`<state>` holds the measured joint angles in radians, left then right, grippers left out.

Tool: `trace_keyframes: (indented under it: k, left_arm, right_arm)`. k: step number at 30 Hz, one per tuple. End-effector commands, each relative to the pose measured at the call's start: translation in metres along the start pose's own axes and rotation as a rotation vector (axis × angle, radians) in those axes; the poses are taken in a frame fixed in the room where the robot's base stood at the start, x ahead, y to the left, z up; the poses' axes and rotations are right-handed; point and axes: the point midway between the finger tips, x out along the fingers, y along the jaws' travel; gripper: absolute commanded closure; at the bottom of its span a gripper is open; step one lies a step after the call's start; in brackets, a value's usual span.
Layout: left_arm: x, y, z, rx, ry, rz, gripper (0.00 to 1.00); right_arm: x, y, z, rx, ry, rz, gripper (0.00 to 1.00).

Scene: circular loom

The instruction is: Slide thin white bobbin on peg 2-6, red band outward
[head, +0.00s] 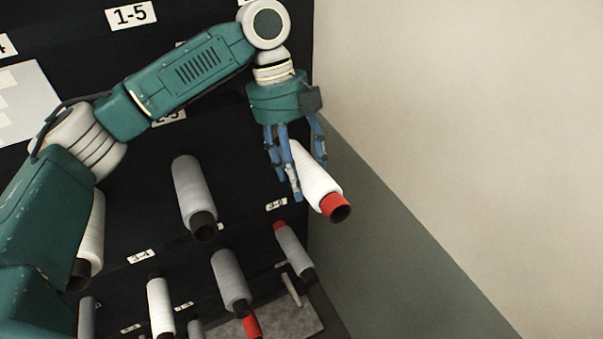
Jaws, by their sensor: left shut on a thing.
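My left gripper (296,178) is shut on a thin white bobbin (316,183) in front of the right side of the dark rack panel (250,190). The bobbin is tilted, its end with the red band (333,202) pointing down and right, outward from the panel. Its other end is hidden behind the gripper fingers. Peg 2-6 and its label do not show; I cannot tell whether the bobbin is around a peg. My right gripper is not in view.
A grey bobbin (193,195) sits left of the gripper. Lower down are a white bobbin (160,305), a grey bobbin (231,280) and a red-banded grey bobbin (292,248). A bare peg (291,289) shows near the bottom. A plain wall (460,130) bounds the right side.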

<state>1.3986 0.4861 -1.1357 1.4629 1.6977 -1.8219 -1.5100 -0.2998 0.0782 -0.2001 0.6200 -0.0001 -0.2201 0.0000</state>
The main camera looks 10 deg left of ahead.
Motion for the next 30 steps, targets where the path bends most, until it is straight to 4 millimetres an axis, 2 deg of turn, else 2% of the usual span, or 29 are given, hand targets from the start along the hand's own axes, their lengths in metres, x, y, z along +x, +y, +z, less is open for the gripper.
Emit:
trace_keyframes:
  k: [12,30]
  left_arm:
    - [-0.001,0.0,0.001,0.0,0.001,-0.001,0.96]
    - [-0.006,-0.001,0.03,-0.001,0.001,-0.001,0.96]
  right_arm:
    - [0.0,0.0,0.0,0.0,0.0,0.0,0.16]
    - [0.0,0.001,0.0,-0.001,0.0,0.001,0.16]
